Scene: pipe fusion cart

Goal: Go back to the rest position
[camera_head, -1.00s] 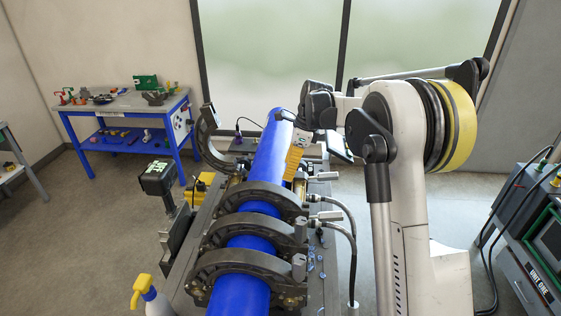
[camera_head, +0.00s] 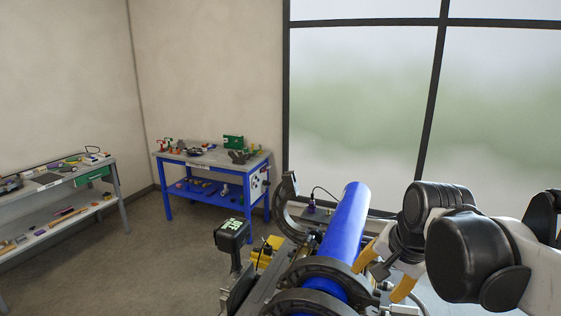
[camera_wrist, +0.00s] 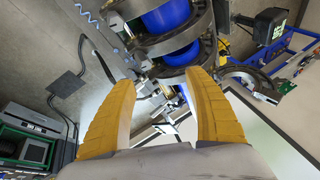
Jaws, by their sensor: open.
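My gripper (camera_head: 388,278) has yellow fingers and shows at the lower right of the head view, just right of the blue pipe (camera_head: 345,226). In the wrist view my gripper (camera_wrist: 165,108) is open, with its two yellow fingers wide apart and nothing between them. The blue pipe (camera_wrist: 168,17) shows beyond the fingertips there, held in dark clamp rings (camera_wrist: 183,43). In the head view the clamp rings (camera_head: 318,272) surround the pipe near the bottom edge. Part of the pipe and cart is hidden by my arm and cut off by the frame.
A blue workbench (camera_head: 218,160) with tools stands at the back wall. A grey bench (camera_head: 58,205) stands at the left. A dark device with a green display (camera_head: 231,232) rises left of the clamps. Open floor lies between benches and cart. A cabinet (camera_wrist: 28,150) shows lower left in the wrist view.

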